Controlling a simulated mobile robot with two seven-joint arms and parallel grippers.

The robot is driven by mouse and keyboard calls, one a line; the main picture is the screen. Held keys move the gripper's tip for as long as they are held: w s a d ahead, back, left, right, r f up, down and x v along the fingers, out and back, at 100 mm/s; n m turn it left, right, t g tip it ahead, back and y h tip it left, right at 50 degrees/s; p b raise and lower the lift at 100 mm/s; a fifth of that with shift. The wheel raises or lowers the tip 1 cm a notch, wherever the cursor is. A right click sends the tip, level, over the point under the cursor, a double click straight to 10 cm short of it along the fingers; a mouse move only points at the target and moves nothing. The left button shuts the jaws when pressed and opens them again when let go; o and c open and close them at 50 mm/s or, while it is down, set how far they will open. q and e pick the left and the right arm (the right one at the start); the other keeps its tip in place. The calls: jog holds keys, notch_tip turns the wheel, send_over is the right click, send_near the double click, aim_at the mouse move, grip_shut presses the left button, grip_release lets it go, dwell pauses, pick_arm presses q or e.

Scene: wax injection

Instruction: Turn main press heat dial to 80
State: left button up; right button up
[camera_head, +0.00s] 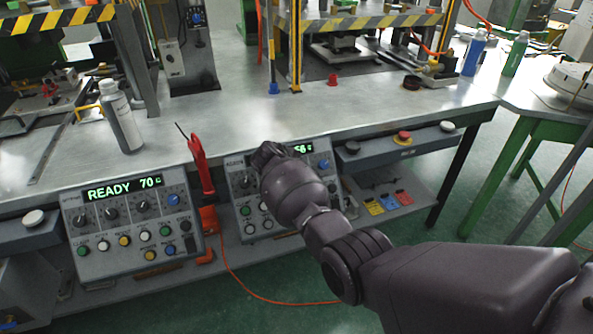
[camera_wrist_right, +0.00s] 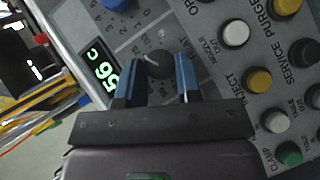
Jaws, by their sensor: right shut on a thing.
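In the right wrist view my right gripper (camera_wrist_right: 158,72) has its two blue-lined fingers on either side of a black dial (camera_wrist_right: 155,64) with a white pointer line. It is shut on this dial. In the head view my right arm reaches to the right-hand control panel (camera_head: 244,208) and hides the dial and part of the display (camera_head: 302,148). The left-hand panel (camera_head: 133,243) shows a display (camera_head: 123,187) reading READY 70 C. My left gripper is not in view.
Other knobs and coloured buttons lie close around the gripped dial, including a white button (camera_wrist_right: 236,33) and a yellow button (camera_wrist_right: 258,82). A red-handled tool (camera_head: 201,165) stands between the panels. A grey bottle (camera_head: 121,117) stands on the metal bench (camera_head: 250,115) above.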

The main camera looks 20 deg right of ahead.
jog(key=m+g+y, duration=0.1)
jog(key=m, duration=0.1)
jog(key=m+g+y, duration=0.1)
jog(key=shift+w+d+r+m, duration=0.15)
jog(key=shift+m, duration=0.25)
jog(key=shift+m+g+y, duration=0.3)
jog(key=shift+m+y, duration=0.1)
jog(key=shift+y, duration=0.1)
jog(key=o, duration=0.9)
jog(key=shift+o, duration=0.2)
